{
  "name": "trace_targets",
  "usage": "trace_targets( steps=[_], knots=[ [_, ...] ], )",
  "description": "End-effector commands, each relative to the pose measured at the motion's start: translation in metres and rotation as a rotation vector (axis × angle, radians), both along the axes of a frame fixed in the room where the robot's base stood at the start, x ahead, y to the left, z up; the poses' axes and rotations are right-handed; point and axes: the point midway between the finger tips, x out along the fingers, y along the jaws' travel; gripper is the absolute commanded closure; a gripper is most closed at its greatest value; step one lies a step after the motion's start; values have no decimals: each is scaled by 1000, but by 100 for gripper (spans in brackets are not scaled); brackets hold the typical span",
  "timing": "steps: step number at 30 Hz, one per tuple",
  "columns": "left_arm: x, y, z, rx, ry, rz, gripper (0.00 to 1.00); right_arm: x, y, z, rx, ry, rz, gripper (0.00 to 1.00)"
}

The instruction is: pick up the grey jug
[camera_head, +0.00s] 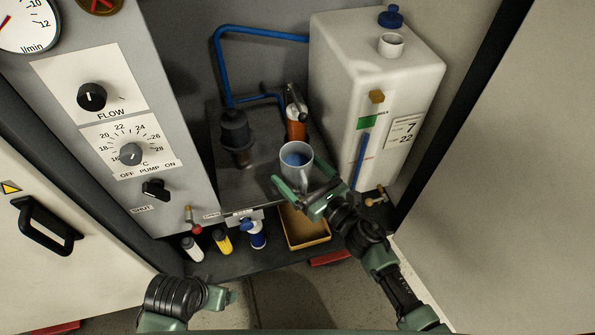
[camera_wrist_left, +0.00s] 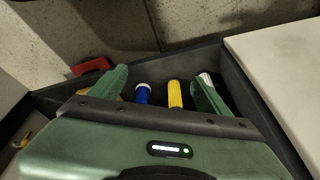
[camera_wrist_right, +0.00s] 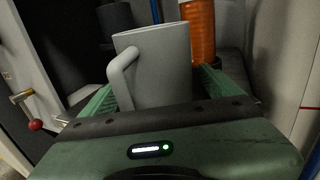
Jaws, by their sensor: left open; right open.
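The grey jug (camera_head: 297,177) stands upright at the middle of the head view, on or above the grey ledge, with something blue inside. In the right wrist view the jug (camera_wrist_right: 160,65) fills the space between the fingers, its handle on the left side. My right gripper (camera_head: 305,190) is open, with one finger on each side of the jug; I cannot tell whether they touch it. The jug's base is hidden by the gripper. My left gripper (camera_head: 228,297) is open and empty, low and well away from the jug; it also shows in the left wrist view (camera_wrist_left: 160,88).
An orange cylinder (camera_head: 296,128) and a dark pump (camera_head: 237,140) stand behind the jug. A white tank (camera_head: 365,90) is to the right. A yellow tray (camera_head: 305,236) and several bottles, including a yellow one (camera_head: 222,241), sit in front. A control panel (camera_head: 125,115) is left.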

Motion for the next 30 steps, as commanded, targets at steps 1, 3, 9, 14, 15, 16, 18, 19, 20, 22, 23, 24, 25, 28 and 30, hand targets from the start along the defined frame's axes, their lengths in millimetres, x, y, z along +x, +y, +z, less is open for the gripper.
trace_targets(
  steps=[1,3,9,14,15,16,18,19,20,22,23,24,25,28,30],
  knots=[
    [0,0,0,0,0,0,22,0,0,0,0,0,0,7],
    [0,0,0,0,0,0,22,0,0,0,0,0,0,7],
    [0,0,0,0,0,0,22,0,0,0,1,1,-1,52],
    [0,0,0,0,-1,1,22,0,0,0,1,1,0,96],
    [0,0,0,0,-1,1,22,0,0,0,1,1,-1,100],
    [0,0,0,0,-1,1,22,0,0,3,3,-4,1,100],
    [0,0,0,0,-1,1,22,0,0,3,3,-4,1,100],
    [0,0,0,0,-1,1,22,0,0,3,3,-4,1,100],
    [0,0,0,0,-1,1,22,0,0,3,3,-4,0,100],
    [0,0,1,0,-1,1,22,0,0,3,3,-4,0,100],
    [0,0,1,0,-1,1,22,0,0,3,3,-4,0,100],
    [0,0,1,-1,-2,1,22,0,0,4,3,-4,0,100],
    [1,0,1,-1,-3,1,22,-1,0,4,3,-4,0,100],
    [1,0,-1,-2,-4,0,22,-2,1,9,2,-5,0,100],
    [-1,0,-13,1,12,-2,22,-4,2,13,3,-4,1,100]
  ],
)
